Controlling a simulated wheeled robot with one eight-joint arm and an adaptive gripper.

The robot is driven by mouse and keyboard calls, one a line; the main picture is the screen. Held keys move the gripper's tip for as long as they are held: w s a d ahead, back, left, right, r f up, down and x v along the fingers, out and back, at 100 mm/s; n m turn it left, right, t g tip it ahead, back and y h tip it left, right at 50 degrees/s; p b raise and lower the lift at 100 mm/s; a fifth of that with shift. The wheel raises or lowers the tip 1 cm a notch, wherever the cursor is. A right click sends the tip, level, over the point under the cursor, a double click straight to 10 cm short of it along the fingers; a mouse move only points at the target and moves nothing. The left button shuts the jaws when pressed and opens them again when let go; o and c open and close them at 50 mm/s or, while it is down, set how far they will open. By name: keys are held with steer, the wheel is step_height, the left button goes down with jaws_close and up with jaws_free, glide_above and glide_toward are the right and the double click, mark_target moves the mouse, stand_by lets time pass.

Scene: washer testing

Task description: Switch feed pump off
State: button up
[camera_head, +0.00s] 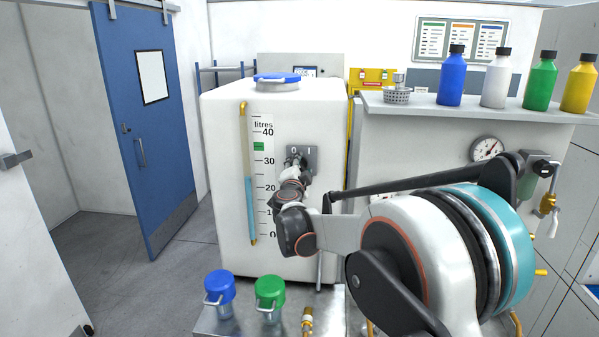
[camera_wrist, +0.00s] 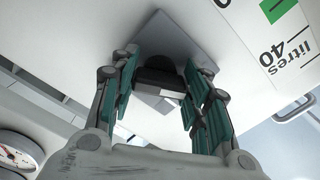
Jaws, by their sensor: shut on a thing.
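The feed pump switch has a grey square plate (camera_head: 311,160) on the white tank's front, marked 0 and I along its top. In the wrist view the plate (camera_wrist: 172,32) looks like a tilted diamond with a dark knob (camera_wrist: 157,76) at its middle. My gripper (camera_head: 296,161) is at the switch and hides most of the knob in the head view. In the wrist view its green-padded fingers (camera_wrist: 160,82) are closed in on both sides of the knob. Which mark the knob points to cannot be told.
The white tank (camera_head: 225,130) carries a litre scale and a sight tube (camera_head: 250,205), blue to a little above 20. A shelf (camera_head: 440,105) with several bottles stands right. Blue (camera_head: 220,290) and green-lidded (camera_head: 269,294) containers stand below on a metal surface.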

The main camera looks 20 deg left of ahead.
steer(key=shift+f, duration=0.1)
stand_by(0.3)
steer(key=o, duration=1.1)
steer(key=shift+c, duration=0.2)
steer(key=shift+s, duration=0.1)
steer(key=v, duration=1.1)
steer(key=shift+s+d, duration=0.2)
steer(key=shift+s, duration=0.2)
